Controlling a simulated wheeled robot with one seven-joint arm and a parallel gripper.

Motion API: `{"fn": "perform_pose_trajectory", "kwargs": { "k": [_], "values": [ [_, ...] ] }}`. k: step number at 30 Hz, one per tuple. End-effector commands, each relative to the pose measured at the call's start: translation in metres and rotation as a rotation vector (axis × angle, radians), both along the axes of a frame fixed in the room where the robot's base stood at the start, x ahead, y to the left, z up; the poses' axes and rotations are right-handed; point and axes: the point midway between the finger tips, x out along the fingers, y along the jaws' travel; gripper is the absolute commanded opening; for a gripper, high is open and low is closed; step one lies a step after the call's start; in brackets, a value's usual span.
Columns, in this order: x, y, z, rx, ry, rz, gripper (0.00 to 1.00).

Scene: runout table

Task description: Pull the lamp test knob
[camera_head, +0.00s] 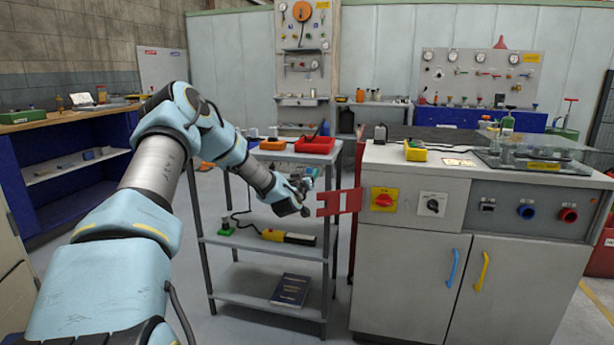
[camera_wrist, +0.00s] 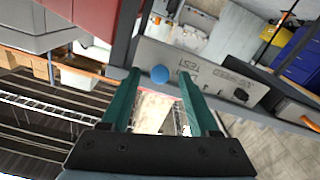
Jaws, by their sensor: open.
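In the wrist view a round blue knob (camera_wrist: 160,74) stands on a grey panel (camera_wrist: 215,76) beside the lettering "TEST". It appears between the tips of my gripper's two teal fingers (camera_wrist: 159,82). The fingers are apart, with a gap on each side of the knob. I cannot tell how far the tips are from the panel in depth. A smaller black knob (camera_wrist: 241,95) sits farther right on the same panel. The blue knob cannot be made out there.
The cabinet (camera_head: 405,280) to the right carries a red switch (camera_head: 384,199) on yellow and a black dial (camera_head: 432,204). Open floor shows left of the cart.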

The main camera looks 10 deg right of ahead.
Motion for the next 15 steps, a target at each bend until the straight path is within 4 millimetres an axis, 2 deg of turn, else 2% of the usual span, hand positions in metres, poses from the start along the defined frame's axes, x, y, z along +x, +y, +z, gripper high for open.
{"fn": "perform_pose_trajectory", "kwargs": {
  "k": [5,15],
  "values": [
    [-0.008,0.005,0.000,0.000,-0.001,0.000,0.61],
    [-0.062,0.034,-0.001,0.002,0.000,0.000,0.61]
  ]
}}
